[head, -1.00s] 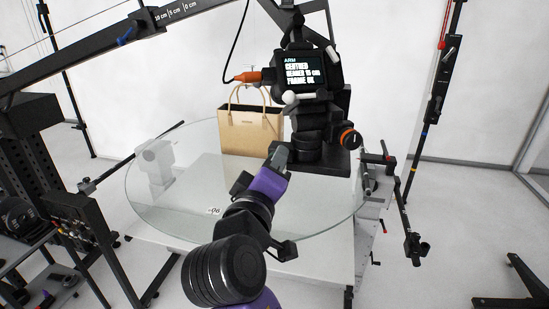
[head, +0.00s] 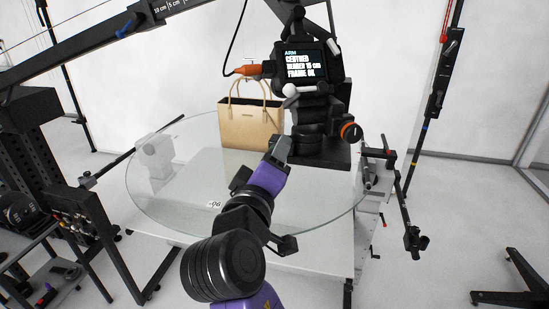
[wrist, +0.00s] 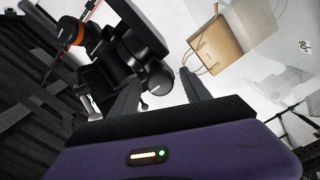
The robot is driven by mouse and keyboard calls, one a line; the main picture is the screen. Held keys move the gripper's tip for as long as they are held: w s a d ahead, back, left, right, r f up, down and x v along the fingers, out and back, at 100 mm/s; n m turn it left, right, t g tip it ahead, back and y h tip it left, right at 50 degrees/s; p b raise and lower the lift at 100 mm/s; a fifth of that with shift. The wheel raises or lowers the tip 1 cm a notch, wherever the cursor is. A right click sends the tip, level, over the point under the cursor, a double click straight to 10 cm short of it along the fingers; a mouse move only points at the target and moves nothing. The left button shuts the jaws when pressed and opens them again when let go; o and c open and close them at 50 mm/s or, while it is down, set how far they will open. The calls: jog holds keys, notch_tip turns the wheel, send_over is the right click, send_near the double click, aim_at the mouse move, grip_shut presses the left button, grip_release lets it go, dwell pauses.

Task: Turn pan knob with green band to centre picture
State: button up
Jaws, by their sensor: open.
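The camera head (head: 305,85) hangs over the glass turntable, with a screen (head: 305,66) reading "ARM CENTRED", "NEARER 15 cm", "FRAME OK". A knob with an orange band (head: 351,131) is on its lower right; the band also shows in the wrist view (wrist: 80,33). I see no green band in any view, so I cannot pick out the pan knob. My gripper (head: 280,148) is at the left of the head's dark base. In the wrist view its open jaws (wrist: 160,76) have a black round knob (wrist: 155,80) beyond and between them; contact cannot be told.
A tan handbag (head: 250,123) stands on the glass turntable (head: 165,200), left of the camera head; it shows beside the right finger in the wrist view (wrist: 220,45). A rod bracket (head: 400,205) juts out at the right.

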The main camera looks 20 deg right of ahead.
jog(key=b+v, duration=0.2)
jog(key=v, duration=0.5)
jog(key=shift+s, duration=0.15)
jog(key=shift+a+r, duration=0.1)
jog(key=shift+a, duration=0.1)
